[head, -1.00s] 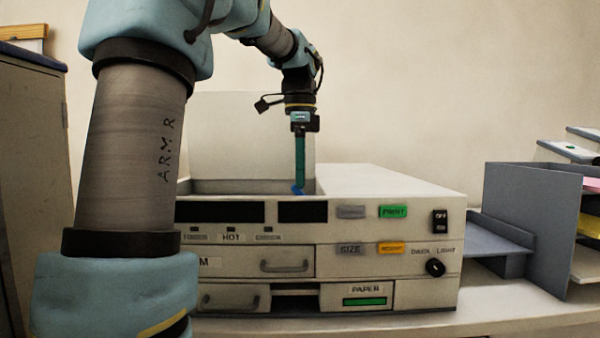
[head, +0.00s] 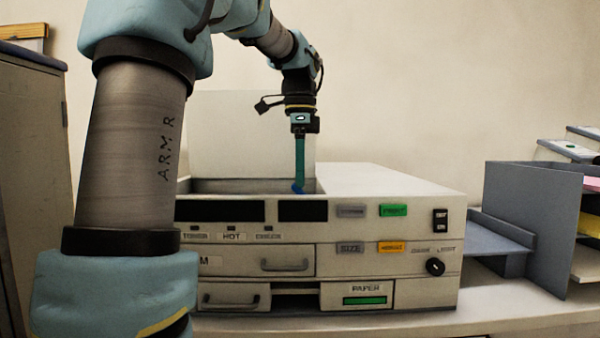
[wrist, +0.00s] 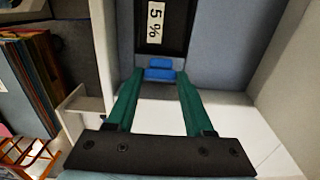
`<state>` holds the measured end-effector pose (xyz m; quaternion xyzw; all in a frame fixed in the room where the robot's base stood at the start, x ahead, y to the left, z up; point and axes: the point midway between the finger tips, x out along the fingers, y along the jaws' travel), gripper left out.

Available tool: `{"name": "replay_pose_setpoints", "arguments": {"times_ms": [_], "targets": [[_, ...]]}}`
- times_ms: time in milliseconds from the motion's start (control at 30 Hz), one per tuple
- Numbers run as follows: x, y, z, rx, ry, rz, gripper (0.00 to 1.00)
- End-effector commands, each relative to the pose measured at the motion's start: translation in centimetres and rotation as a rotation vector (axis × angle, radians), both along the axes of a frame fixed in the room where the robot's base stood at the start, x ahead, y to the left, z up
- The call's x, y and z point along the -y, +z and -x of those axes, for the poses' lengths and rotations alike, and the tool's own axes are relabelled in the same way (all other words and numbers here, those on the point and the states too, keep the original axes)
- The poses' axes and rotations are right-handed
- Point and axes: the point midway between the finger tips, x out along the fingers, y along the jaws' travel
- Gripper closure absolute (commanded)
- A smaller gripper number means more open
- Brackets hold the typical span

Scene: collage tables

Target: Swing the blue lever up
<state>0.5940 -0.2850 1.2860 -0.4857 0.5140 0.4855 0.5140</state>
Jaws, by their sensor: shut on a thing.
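The blue lever (head: 298,188) shows as a small blue piece just above the front rim of the open bay in the machine (head: 390,185). My gripper (head: 299,179) points straight down into that bay, its green fingers shut on the lever. In the wrist view the blue lever (wrist: 160,70) lies between the tips of the two green fingers of my gripper (wrist: 157,78). The lower part of the lever is hidden behind the machine's front in the head view.
A pale lid (head: 250,130) stands upright behind the bay. A grey tray rack (head: 530,225) stands at the right.

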Motion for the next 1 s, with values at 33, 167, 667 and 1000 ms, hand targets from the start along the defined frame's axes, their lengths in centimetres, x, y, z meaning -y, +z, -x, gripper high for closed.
{"name": "replay_pose_setpoints", "arguments": {"times_ms": [33,167,667,1000], "targets": [[0.0,0.0,0.0,-0.001,0.000,0.000,0.96],[0.0,0.0,0.0,-0.001,0.000,-0.001,1.00],[1.9,1.1,0.2,0.009,-0.010,-0.206,1.00],[4.0,0.9,0.3,0.025,-0.009,-0.469,1.00]]}}
